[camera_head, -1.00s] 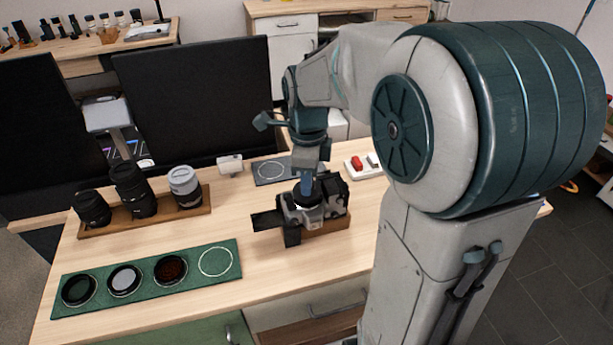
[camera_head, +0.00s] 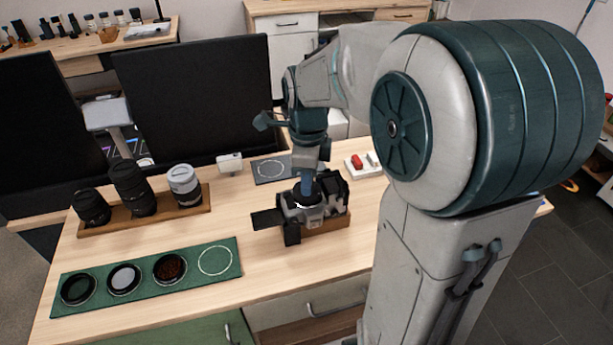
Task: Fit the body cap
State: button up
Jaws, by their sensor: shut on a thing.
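A camera body (camera_head: 309,220) with a black and grey shell sits on a small wooden block (camera_head: 328,222) on the table. Its mount faces up, and a black flap (camera_head: 267,219) sticks out to its left. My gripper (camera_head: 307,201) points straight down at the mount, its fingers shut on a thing. A dark round edge shows at the fingertips, most likely the body cap (camera_head: 305,203). It is low at the mount; I cannot tell whether it touches or is seated.
A green mat (camera_head: 150,276) with several round pieces and one empty white ring lies at the front left. A wooden tray (camera_head: 150,218) holds three lenses. A dark mat (camera_head: 271,170) with a white ring lies behind the camera. Dark monitors stand at the back.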

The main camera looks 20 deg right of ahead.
jog(key=shift+f+b, duration=0.3)
jog(key=shift+f, duration=0.2)
dwell(1.5)
